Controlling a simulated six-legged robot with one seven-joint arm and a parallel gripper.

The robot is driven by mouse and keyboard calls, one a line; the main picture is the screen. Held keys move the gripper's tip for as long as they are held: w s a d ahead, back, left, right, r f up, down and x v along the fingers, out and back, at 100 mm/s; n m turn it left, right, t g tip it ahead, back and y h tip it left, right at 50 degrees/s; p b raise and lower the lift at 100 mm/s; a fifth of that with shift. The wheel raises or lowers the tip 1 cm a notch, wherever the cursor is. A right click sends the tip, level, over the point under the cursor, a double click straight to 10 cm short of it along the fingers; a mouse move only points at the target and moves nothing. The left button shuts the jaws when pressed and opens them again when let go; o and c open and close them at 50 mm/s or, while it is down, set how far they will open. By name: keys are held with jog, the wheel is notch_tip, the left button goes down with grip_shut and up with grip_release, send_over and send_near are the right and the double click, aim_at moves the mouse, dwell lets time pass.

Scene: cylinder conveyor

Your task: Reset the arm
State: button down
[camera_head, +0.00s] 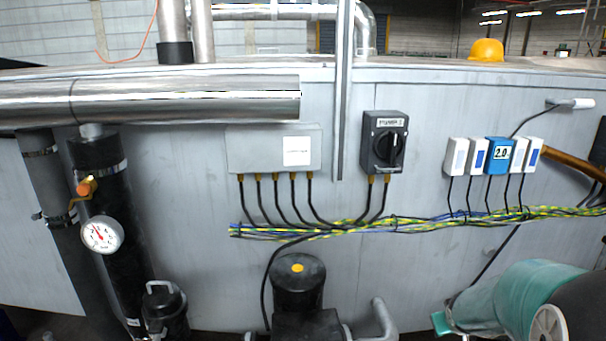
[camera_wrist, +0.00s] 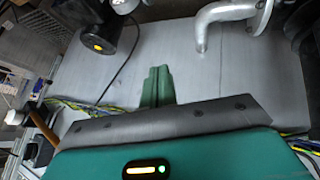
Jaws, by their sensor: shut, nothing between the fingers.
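My gripper (camera_wrist: 157,87) shows in the wrist view as two green fingers pressed together, with nothing between them. Behind the fingers is the plain grey panel, which also shows in the head view (camera_head: 200,250). I cannot tell how far the fingertips are from it. In the head view, a teal and black part of my arm (camera_head: 525,290) is at the lower right, and my fingers are not visible there.
A black switch box (camera_head: 384,142), a grey junction box (camera_head: 262,150), cables (camera_head: 420,222) and small white and blue modules line the panel. A pressure gauge (camera_head: 102,235) and pipes stand at left. A black motor (camera_head: 297,285) stands low in the middle. A yellow helmet (camera_head: 486,50) lies on top.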

jog(key=s+a+r+y, duration=0.1)
jog(key=s+a+r, duration=0.6)
jog(key=s+a, duration=0.2)
jog(key=s+a+r+y, duration=0.2)
jog(key=s+a+r, duration=0.6)
jog(key=a, duration=0.5)
jog(key=shift+s+a+r+g, duration=0.3)
jog(key=shift+s+a, duration=0.1)
jog(key=shift+s, duration=0.45)
